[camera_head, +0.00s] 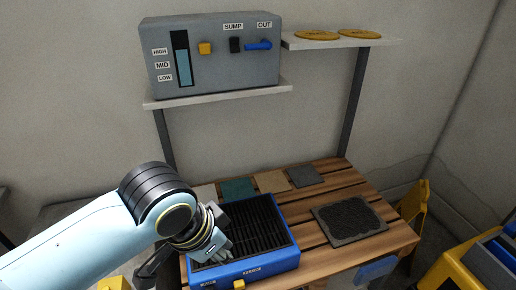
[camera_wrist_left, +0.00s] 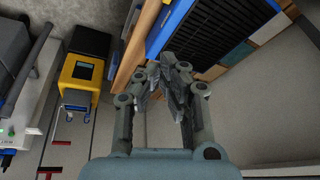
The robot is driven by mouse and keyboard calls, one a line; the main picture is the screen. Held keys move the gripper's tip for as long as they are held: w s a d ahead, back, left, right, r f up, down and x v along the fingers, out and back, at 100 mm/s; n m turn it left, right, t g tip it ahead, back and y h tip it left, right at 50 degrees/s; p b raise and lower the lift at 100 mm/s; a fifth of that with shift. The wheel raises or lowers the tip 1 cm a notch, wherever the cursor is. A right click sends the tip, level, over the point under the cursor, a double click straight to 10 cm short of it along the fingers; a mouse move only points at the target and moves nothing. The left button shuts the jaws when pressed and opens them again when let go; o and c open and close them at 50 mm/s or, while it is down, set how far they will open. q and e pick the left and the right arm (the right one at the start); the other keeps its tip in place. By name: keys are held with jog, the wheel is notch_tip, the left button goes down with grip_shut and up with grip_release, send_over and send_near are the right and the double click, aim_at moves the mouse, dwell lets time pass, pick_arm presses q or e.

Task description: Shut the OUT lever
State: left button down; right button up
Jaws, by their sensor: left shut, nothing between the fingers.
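The OUT lever (camera_head: 258,45) is blue and lies roughly horizontal on the front of the grey control box (camera_head: 215,75), under the OUT label. Its handle points left. My left gripper (camera_head: 212,252) is low in the head view, at the left side of the blue crate, well below and apart from the lever. In the left wrist view the left gripper (camera_wrist_left: 172,80) shows with its fingertips together and nothing between them. The lever does not show in the wrist view. My right gripper is in neither view.
The box stands on a shelf (camera_head: 220,94) and carries a level gauge (camera_head: 183,62), a yellow button (camera_head: 205,48) and a black SUMP switch (camera_head: 235,45). A blue crate (camera_head: 262,266) and a dark mat (camera_head: 349,220) are on the slatted table. Yellow discs (camera_head: 317,35) lie on the right shelf.

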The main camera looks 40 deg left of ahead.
pick_arm(q)
jog(key=w+d+r+m+t+h+p, duration=0.1)
jog(key=w+d+r+t, duration=0.2)
jog(key=w+r+t, duration=0.55)
jog(key=w+d+r+m+t+h, duration=0.2)
jog(key=w+r+t, duration=0.2)
jog(key=w+r, duration=0.8)
jog(key=w+a+r+n+t+y, duration=0.35)
jog(key=w+a+t+y, duration=0.2)
jog(key=w, duration=0.25)
jog(key=s+a+r+n+g+y, duration=0.1)
jog(key=a+n+g+y, duration=0.4)
jog(key=y, duration=0.4)
jog(key=s+a+r+n+g+y, duration=0.1)
jog(key=a+n+g+y, duration=0.4)
jog(key=n+y, duration=0.2)
jog(key=shift+s+a+r+n+y, duration=0.15)
jog(key=shift+s+r+n+y, duration=0.2)
jog(key=shift+y, duration=0.5)
